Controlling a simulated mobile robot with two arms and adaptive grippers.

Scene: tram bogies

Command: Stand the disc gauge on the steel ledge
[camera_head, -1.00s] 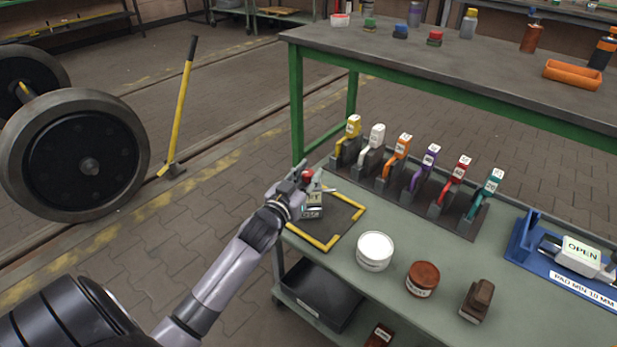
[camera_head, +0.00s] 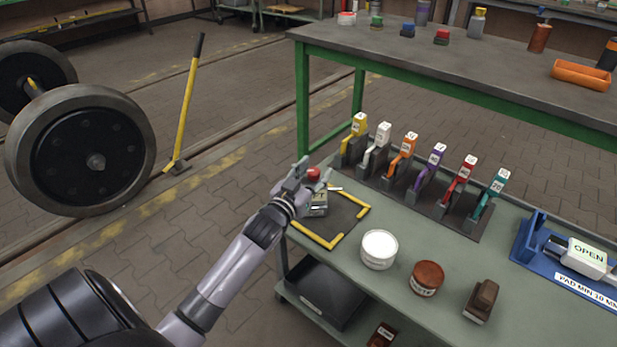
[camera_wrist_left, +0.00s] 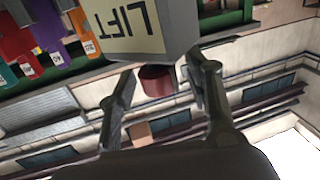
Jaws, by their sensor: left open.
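A grey block labelled LIFT (camera_head: 317,207) with a red knob (camera_head: 313,174) stands on a dark mat with yellow corners (camera_head: 342,228). Nothing in view is clearly marked as the disc gauge, and I cannot tell whether this block is it. My left gripper (camera_head: 316,178) is open at the red knob. In the left wrist view the LIFT block (camera_wrist_left: 140,28) fills the top, and its red knob (camera_wrist_left: 157,82) shows between the spread fingers (camera_wrist_left: 163,88); contact is unclear. I cannot pick out the steel ledge. My right gripper is not in view.
Behind the mat is a rack (camera_head: 435,208) of several coloured, numbered tools. A white tin (camera_head: 379,250), a brown tin (camera_head: 426,278), a brown block (camera_head: 481,300) and a blue PAD MIN fixture (camera_head: 530,240) share the trolley top. A green-framed bench (camera_head: 470,75) stands behind.

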